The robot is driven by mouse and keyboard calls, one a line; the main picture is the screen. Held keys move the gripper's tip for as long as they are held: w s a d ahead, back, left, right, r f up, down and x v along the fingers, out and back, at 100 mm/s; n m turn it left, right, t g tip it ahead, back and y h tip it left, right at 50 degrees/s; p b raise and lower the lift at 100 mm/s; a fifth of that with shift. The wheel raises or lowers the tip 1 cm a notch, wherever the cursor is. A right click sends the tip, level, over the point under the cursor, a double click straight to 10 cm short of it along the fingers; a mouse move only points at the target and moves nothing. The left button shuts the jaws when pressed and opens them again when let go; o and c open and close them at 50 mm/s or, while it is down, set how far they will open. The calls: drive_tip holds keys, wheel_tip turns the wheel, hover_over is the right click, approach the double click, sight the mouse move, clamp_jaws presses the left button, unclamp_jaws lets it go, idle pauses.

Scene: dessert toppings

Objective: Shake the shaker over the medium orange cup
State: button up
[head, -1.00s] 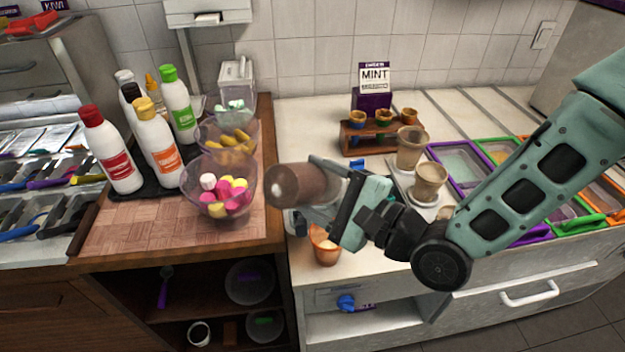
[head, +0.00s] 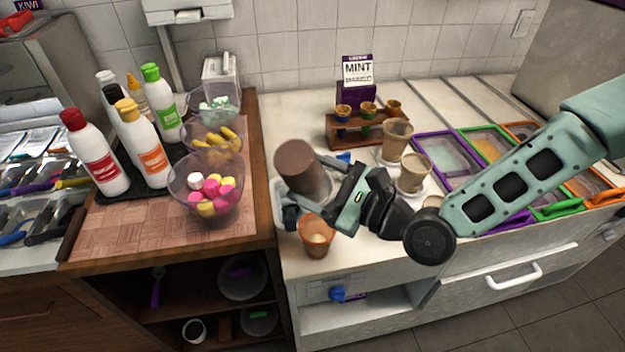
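My gripper (head: 328,205) is shut on a brown cylindrical shaker (head: 301,168). The shaker is tilted, with its wide brown end up and to the left. It is held above the counter, and in the picture it shows just above and behind an orange cup (head: 316,238). The orange cup stands upright near the counter's front edge, with something pale inside. I cannot tell whether the shaker's lower end is directly over the cup, as the gripper hides it.
Clear bowls of sweets (head: 206,187) and several sauce bottles (head: 92,150) stand on the wooden board at left. Tan cups (head: 413,172) and a wooden cone rack (head: 367,130) stand behind my gripper. Topping trays (head: 446,155) lie at right, beneath my arm.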

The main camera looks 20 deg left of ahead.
sight(315, 156)
drive_tip(key=shift+r+p, duration=1.75)
drive_tip(key=shift+r, duration=1)
drive_tip(key=shift+f+b, duration=2.9)
drive_tip(key=shift+f, duration=0.7)
drive_tip(key=shift+d+r+p, duration=0.1)
drive_tip(key=shift+r+p, duration=2.5)
drive_tip(key=shift+r, duration=1.15)
drive_tip(key=shift+f, duration=0.15)
wheel_tip(315, 156, down, 8)
drive_tip(key=b, duration=0.7)
